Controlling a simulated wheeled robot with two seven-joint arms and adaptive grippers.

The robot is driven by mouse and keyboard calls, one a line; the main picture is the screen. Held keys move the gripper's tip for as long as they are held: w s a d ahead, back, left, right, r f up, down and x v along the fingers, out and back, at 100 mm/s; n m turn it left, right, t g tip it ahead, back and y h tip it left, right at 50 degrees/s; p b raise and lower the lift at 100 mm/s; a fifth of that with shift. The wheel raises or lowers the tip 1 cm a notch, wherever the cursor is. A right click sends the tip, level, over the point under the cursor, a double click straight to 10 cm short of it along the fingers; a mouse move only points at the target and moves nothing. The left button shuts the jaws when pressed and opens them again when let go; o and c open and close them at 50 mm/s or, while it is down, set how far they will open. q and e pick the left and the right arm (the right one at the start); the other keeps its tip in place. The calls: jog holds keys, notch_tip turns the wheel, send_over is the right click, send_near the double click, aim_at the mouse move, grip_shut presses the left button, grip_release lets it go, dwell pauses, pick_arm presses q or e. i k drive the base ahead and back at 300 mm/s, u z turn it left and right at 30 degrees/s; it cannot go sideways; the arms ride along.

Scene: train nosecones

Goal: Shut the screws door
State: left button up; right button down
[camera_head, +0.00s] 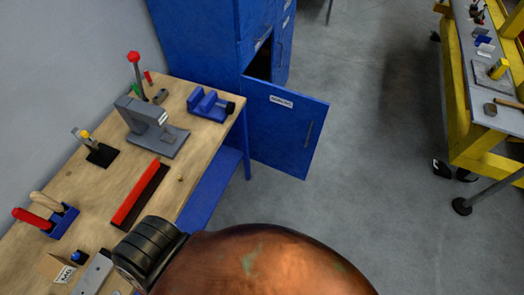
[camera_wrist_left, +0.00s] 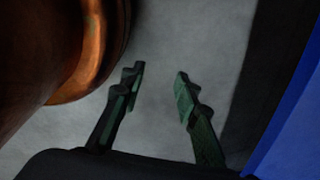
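The blue cabinet door (camera_head: 283,127) stands swung wide open, with a white label near its top and a vertical handle (camera_head: 308,133) near its free edge. The label is too small to read. The blue cabinet (camera_head: 222,42) behind it shows a dark opening (camera_head: 260,62). My left gripper (camera_wrist_left: 158,85) is open and empty in the left wrist view, above grey floor. A blue panel (camera_wrist_left: 296,128) shows at the right edge of that view; I cannot tell which part it is. Neither gripper shows in the head view.
A wooden workbench (camera_head: 103,196) with a grey press (camera_head: 150,125), a blue vise (camera_head: 209,105) and tools stands left of the door. A copper-coloured rounded body (camera_head: 265,265) fills the bottom. A yellow bench (camera_head: 480,140) stands right. The floor (camera_head: 375,150) between is clear.

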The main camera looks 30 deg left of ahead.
aim_at(285, 126)
jog(key=k, duration=0.35)
jog(key=u, duration=0.65)
